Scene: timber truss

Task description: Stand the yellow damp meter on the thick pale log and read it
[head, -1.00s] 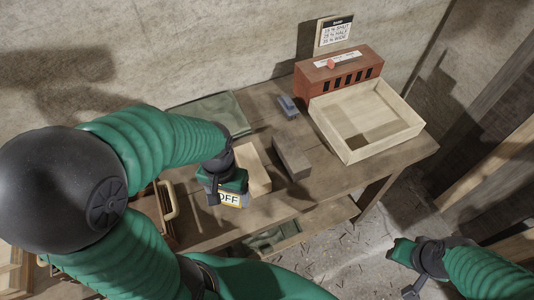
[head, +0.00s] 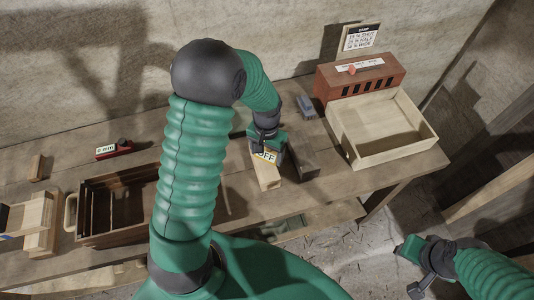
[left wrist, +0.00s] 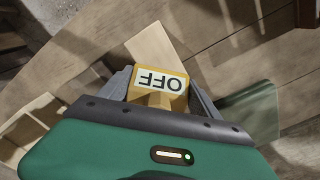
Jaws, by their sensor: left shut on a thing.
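The yellow damp meter (head: 264,155) is in my left gripper (head: 267,143), its display reading OFF. In the left wrist view the meter (left wrist: 157,80) sits between the two grey fingers of my left gripper (left wrist: 158,92), its lettering upside down. The thick pale log (head: 267,177) lies on the bench under the meter, partly hidden by it. The pale log (left wrist: 160,42) also shows behind the meter in the left wrist view. I cannot tell whether meter and log touch. My right gripper (head: 412,268) is empty at the lower right, away from the bench; its jaw opening is unclear.
A dark block (head: 303,160) lies just right of the log. A pale tray (head: 385,156) and a red slotted box (head: 360,78) stand at the right. A small grey block (head: 306,106) is behind. A brown handled crate (head: 100,236) and a red device (head: 114,149) are at the left.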

